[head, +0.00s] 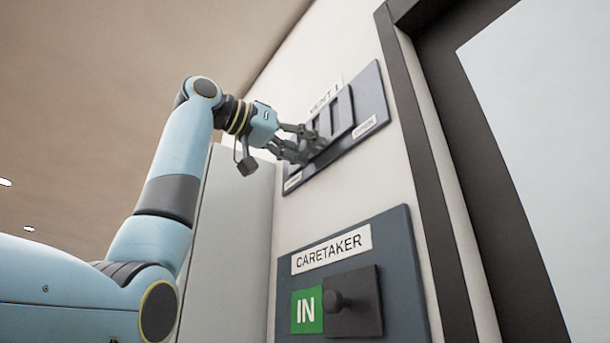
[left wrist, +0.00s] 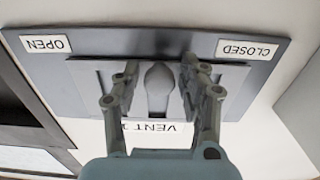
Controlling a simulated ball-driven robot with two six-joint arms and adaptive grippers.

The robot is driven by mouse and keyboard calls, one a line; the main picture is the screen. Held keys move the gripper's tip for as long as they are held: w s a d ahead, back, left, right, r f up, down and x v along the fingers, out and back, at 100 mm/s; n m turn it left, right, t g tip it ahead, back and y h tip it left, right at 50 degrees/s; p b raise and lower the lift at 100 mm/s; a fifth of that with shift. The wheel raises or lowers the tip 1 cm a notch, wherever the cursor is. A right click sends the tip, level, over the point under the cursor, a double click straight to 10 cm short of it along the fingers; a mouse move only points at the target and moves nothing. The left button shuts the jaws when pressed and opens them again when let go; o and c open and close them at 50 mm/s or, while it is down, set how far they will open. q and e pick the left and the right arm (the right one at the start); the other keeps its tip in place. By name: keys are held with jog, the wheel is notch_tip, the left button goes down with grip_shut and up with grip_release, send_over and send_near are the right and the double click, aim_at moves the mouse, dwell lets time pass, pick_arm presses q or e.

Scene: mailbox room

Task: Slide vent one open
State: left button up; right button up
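Vent one is a dark blue-grey panel (head: 374,99) on the wall, with a "VENT 1" label (head: 325,97) above its slotted plate (head: 345,112). It also shows upside down in the left wrist view (left wrist: 150,42). There an "OPEN" label (left wrist: 46,43) is at the left end and a "CLOSED" label (left wrist: 246,50) at the right end. A rounded grey knob (left wrist: 158,80) stands on the plate between them. My left gripper (head: 308,146) is at the vent, its open fingers (left wrist: 158,75) on either side of the knob, seemingly with small gaps. My right gripper is out of view.
Below the vent is a "CARETAKER" panel (head: 400,245) with a green "IN" sign (head: 307,310) and a dark knob (head: 336,300). A dark door frame (head: 440,170) stands to the right. A pale cabinet-like block (head: 232,250) is behind my left arm.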

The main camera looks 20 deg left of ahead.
pick_arm(q)
jog(key=c, duration=0.7)
grip_shut()
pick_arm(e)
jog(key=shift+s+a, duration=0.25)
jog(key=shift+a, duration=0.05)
pick_arm(q)
jog(key=shift+d, duration=0.1)
